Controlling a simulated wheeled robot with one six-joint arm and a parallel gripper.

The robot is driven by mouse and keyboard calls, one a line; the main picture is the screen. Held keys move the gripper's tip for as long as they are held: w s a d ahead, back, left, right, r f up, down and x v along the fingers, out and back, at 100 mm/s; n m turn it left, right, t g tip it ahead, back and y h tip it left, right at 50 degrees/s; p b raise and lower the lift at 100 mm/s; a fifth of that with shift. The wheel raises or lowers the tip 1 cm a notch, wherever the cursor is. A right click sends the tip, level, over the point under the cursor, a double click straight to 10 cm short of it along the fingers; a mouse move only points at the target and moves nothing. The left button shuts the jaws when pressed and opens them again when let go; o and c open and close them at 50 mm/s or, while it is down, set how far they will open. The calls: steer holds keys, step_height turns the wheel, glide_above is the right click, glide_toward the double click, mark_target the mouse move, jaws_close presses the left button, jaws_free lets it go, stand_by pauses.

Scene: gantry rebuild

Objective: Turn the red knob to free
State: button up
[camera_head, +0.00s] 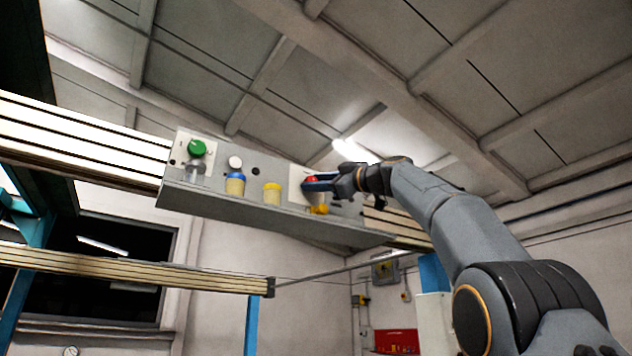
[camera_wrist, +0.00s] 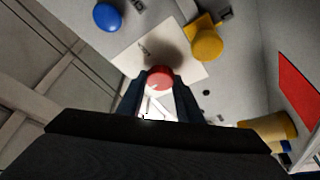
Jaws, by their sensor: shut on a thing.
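The red knob (camera_wrist: 160,77) sits on a white label plate (camera_wrist: 128,55) on the grey panel. In the head view the red knob (camera_head: 311,179) shows at the panel's right part, partly covered by my gripper (camera_head: 318,182). In the wrist view my gripper (camera_wrist: 158,88) has a dark finger on each side of the red knob and is shut on it. The marking on the plate is too small to read, and the knob's setting cannot be told.
The grey panel (camera_head: 225,208) also bears a green knob (camera_head: 197,148), a blue-topped part (camera_head: 236,180) and a yellow-topped part (camera_head: 272,190). A yellow knob (camera_wrist: 206,44) stands close to the red one. A beam (camera_head: 130,270) runs below the panel.

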steer(key=o, duration=1)
steer(key=shift+o, duration=0.2)
steer(key=b+v, duration=0.7)
steer(key=v, duration=0.1)
steer(key=shift+a, duration=0.15)
